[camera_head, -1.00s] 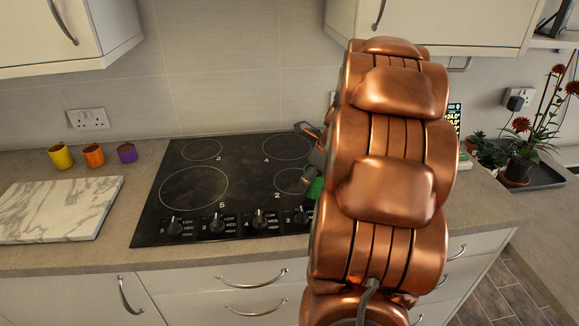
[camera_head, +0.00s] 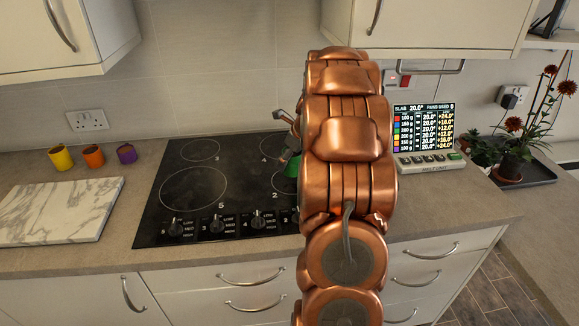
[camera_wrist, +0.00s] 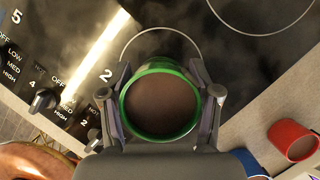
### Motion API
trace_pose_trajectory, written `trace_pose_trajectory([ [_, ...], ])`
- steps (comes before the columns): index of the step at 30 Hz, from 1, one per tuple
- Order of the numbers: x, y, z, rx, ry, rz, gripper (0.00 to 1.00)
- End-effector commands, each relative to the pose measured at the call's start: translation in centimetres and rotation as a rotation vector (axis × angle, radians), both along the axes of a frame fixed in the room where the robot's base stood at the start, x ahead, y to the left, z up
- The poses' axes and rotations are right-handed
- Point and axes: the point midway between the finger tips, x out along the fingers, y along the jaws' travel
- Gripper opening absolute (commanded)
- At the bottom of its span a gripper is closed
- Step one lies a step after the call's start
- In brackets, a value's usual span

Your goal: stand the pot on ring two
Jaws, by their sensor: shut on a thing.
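A green pot (camera_wrist: 158,68), brown inside, is between the fingers of my gripper (camera_wrist: 161,98) in the wrist view, and the gripper is shut on it. In the head view only a small part of the green pot (camera_head: 291,168) shows beside my arm, below my gripper (camera_head: 285,142). Ring two (camera_wrist: 160,29) shows in the wrist view as a pale arc around the far side of the pot; the pot and gripper cover the rest. In the head view my arm hides much of ring two (camera_head: 281,181). I cannot tell whether the pot touches the glass.
The black hob (camera_head: 155,215) has other bare rings and front knobs. A red pot (camera_wrist: 293,140) and a blue item (camera_wrist: 245,162) are on the worktop to its right. Yellow, orange and purple pots (camera_head: 127,154), a marble board (camera_head: 60,208) and a display (camera_head: 423,130) stand around.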

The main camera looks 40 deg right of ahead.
Motion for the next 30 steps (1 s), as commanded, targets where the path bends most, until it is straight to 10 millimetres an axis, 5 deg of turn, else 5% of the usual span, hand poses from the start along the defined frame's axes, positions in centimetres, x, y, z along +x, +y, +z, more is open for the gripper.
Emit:
trace_pose_trajectory([
  [9,0.0,0.1,-3.2,0.002,0.002,0.000,0.15],
  [20,0.0,0.0,-3.6,0.001,0.000,-0.001,0.15],
  [21,0.0,0.0,-3.6,0.000,0.000,0.000,0.66],
  [27,0.0,0.0,-3.6,0.000,0.000,0.000,0.87],
  [30,0.0,0.0,-3.6,0.000,0.000,0.000,0.88],
])
